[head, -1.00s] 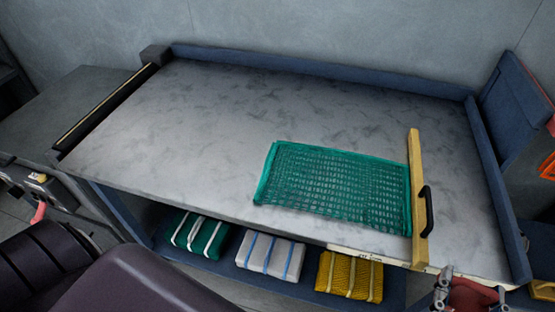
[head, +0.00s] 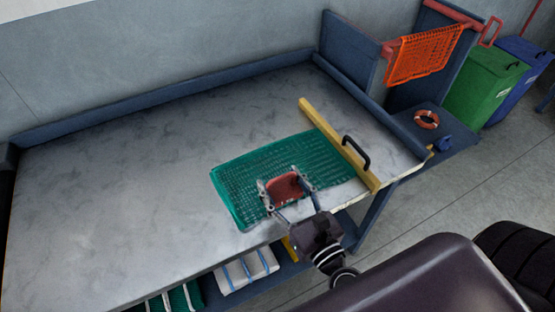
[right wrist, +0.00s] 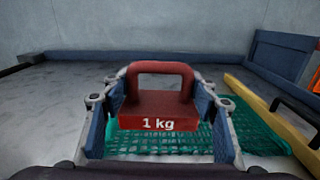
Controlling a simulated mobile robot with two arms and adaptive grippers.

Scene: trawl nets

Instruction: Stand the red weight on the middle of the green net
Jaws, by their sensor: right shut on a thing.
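The red weight (head: 284,186), marked "1 kg", is held between the fingers of my right gripper (head: 287,189). In the right wrist view the weight (right wrist: 157,108) is upright with its handle on top, and the blue finger pads of my right gripper (right wrist: 158,112) press on its two sides. The green net (head: 235,176) lies flat on the grey table, and the weight is over its front part. In the right wrist view the net (right wrist: 165,143) shows below and behind the weight. I cannot tell whether the weight touches the net. My left gripper is not in view.
A yellow bar (head: 338,143) with a black handle lies along the net's right edge. A blue raised rim (head: 170,100) borders the table. The table's left part (head: 110,190) is clear.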

